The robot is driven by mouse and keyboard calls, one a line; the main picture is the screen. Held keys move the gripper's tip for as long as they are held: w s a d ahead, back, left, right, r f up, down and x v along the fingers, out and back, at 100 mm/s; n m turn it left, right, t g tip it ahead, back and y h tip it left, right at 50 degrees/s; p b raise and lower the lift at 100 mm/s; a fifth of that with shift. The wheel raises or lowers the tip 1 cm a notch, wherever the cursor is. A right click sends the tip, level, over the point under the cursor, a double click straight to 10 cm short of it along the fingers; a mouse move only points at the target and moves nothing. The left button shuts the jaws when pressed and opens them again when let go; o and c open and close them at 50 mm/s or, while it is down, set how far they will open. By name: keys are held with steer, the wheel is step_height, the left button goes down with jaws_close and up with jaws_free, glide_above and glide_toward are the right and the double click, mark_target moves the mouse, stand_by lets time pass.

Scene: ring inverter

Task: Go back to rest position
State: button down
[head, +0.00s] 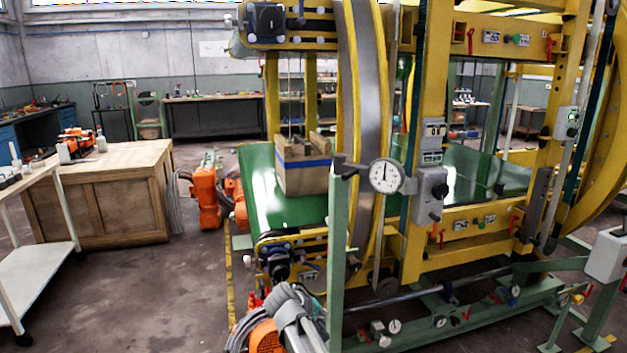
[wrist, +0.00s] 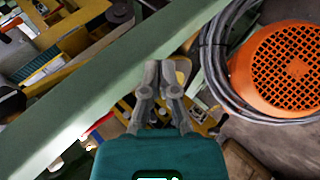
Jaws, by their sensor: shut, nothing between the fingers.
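My gripper (wrist: 160,68) shows in the wrist view, with its two grey fingertips together and nothing between them. Its teal body fills the lower middle of that view. A green beam (wrist: 90,90) runs diagonally behind the fingers, and an orange motor housing (wrist: 285,65) with a grille is to their right. I cannot tell the distance from the fingertips to the beam. In the head view, a grey jointed part (head: 292,308) at the bottom looks like part of my arm, near the green post; the gripper itself cannot be made out there.
The yellow ring inverter (head: 428,200) stands at centre right, with a dial gauge (head: 386,175) on a green post (head: 337,240). A wooden block (head: 303,178) sits on the green belt (head: 262,190). A wooden workbench (head: 100,195) and white cart (head: 45,265) stand left.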

steer(key=shift+s+d+r+g+y+p, duration=0.15)
steer(key=shift+r+g+y+p, duration=0.15)
steer(key=shift+r+p, duration=0.4)
steer(key=s+d+r+m+g+y+p, duration=0.5)
steer(key=s+d+r+p, duration=0.9)
steer(key=p, duration=0.6)
steer(key=shift+s+d+r+m+g+y+p, duration=0.25)
steer(key=shift+s+r+m+g+y, duration=0.2)
steer(key=shift+s+r, duration=0.85)
steer(key=shift+s+f, duration=0.25)
steer(key=shift+f, duration=0.05)
steer(key=c, duration=1.4)
jaws_free()
